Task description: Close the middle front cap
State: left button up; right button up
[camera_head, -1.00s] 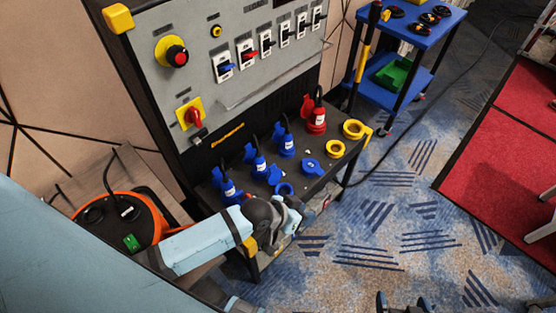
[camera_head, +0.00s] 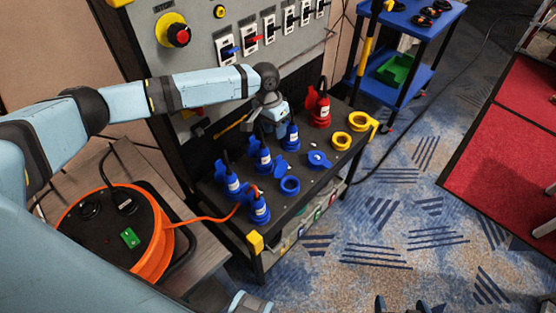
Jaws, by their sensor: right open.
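Along the front of the dark panel shelf (camera_head: 309,178) is a row of blue sockets. The middle front socket (camera_head: 290,186) is a blue ring with its blue cap (camera_head: 280,169) raised behind it, so it looks open. To its right is another blue socket (camera_head: 319,160); its lid state is unclear. To its left, a blue plug (camera_head: 258,210) with an orange cable stands upright. My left gripper (camera_head: 277,128) hangs over the back row, at the rearmost blue plug (camera_head: 290,138); its jaws are unclear. My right gripper (camera_head: 402,304) is at the bottom edge, fingers apart and empty.
Two more blue plugs (camera_head: 263,160) (camera_head: 232,185) and a red plug (camera_head: 320,108) stand in the back row. An orange cable reel (camera_head: 150,245) is at left. The carpet (camera_head: 400,200) in front is clear.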

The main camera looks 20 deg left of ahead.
aim_at(278, 157)
pick_arm(q)
jog(key=f, duration=0.4)
jog(key=d+f, duration=0.1)
jog(key=f, duration=0.8)
jog(key=shift+s+d, duration=0.15)
jog(key=shift+c, duration=0.5)
jog(key=shift+r, duration=0.1)
grip_shut()
